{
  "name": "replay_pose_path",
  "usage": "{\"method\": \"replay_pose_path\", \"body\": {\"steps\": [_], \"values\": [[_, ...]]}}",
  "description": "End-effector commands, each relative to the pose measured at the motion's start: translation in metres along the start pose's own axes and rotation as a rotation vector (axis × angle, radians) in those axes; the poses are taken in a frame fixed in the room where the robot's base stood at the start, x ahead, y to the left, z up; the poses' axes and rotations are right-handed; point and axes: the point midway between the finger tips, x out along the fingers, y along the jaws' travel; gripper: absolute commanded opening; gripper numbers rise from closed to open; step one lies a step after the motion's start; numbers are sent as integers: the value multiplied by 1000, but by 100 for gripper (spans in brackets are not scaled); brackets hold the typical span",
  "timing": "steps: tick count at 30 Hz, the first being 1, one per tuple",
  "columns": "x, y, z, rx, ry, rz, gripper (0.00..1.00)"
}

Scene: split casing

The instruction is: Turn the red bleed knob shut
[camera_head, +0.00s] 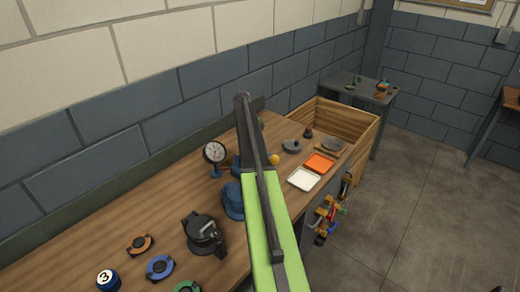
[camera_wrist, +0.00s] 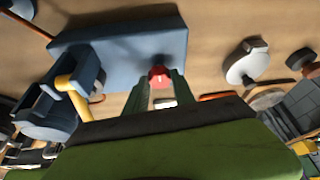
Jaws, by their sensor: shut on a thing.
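In the wrist view the red bleed knob (camera_wrist: 159,75), with a pale mark on its face, sits at the edge of a blue-grey block (camera_wrist: 110,52). The two dark green fingers of my gripper (camera_wrist: 158,84) stand on either side of the knob and are shut on it. The dark mark around the knob looks like shadow. In the head view my black and green arm hides the knob and the fingers.
A blue vise (camera_head: 232,203) with a yellow-ended handle stands close to my arm. A dial gauge (camera_head: 215,153) and a black round device (camera_head: 203,236) are to the left. A white tray (camera_head: 303,179) and an orange tray (camera_head: 319,163) lie right, before a wooden crate (camera_head: 358,128).

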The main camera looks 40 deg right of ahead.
Motion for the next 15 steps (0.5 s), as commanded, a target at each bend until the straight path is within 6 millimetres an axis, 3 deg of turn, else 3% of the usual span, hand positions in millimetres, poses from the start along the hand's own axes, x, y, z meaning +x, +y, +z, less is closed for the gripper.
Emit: {"method": "replay_pose_path", "body": {"steps": [8, 9, 13, 15], "values": [[0, 0, 0, 1, 0, 0, 0], [0, 0, 0, 1, 0, 0, 33], [0, 0, 0, 1, 0, 0, 50], [0, 0, 0, 0, 0, 0, 52]]}}
